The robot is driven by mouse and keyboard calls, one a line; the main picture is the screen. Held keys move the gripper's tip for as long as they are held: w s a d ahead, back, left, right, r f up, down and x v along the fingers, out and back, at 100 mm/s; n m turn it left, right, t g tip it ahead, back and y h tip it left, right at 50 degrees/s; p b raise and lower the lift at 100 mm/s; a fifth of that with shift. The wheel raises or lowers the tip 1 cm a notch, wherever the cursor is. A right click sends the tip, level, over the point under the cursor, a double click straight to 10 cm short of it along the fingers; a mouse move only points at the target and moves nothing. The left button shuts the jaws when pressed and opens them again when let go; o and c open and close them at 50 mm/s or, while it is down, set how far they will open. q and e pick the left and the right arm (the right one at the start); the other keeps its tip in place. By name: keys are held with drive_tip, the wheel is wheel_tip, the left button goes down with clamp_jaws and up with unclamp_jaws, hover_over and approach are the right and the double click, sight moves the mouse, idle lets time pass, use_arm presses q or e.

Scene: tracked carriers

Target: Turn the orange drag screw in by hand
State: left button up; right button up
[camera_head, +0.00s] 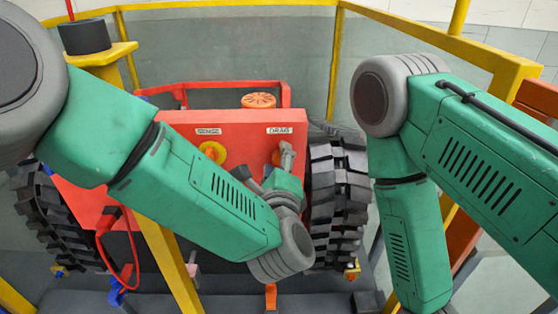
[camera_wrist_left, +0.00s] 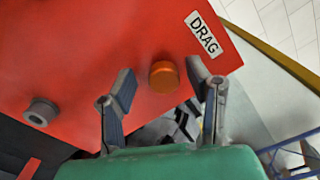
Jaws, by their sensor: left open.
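The orange drag screw (camera_wrist_left: 164,76) sticks out of the red panel (camera_wrist_left: 90,50) below the DRAG label (camera_wrist_left: 204,33) in the left wrist view. In the head view only a small orange part of it (camera_head: 276,157) shows beside my fingers. My left gripper (camera_head: 285,160) is in front of the panel under that label. In the left wrist view its two grey fingers (camera_wrist_left: 160,84) are spread, one to each side of the screw, with visible gaps. My right forearm is at the right of the head view; its gripper is out of frame.
A yellow-orange knob (camera_head: 212,151) sits under the SENSZ label (camera_head: 208,131). An orange cap (camera_head: 258,100) is on top of the red carrier. Black tracks (camera_head: 338,195) flank it. Yellow rails (camera_head: 440,42) surround the place. A grey round fitting (camera_wrist_left: 41,112) stands on the panel.

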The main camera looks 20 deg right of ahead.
use_arm(q)
drive_tip(key=n, duration=1.9)
drive_tip(key=shift+d+p, duration=0.2)
drive_tip(key=shift+p, duration=0.2)
drive_tip(key=n+b, duration=0.1)
drive_tip(key=n, duration=0.6)
drive_tip(key=shift+f+n, duration=0.15)
drive_tip(key=shift+n, duration=0.25)
drive_tip(key=shift+n+b, duration=0.35)
drive_tip(key=shift+n, duration=0.85)
drive_tip(key=shift+s+r, duration=0.1)
drive_tip(key=shift+r, duration=0.1)
drive_tip(key=shift+d+p, duration=0.1)
drive_tip(key=shift+p, duration=0.2)
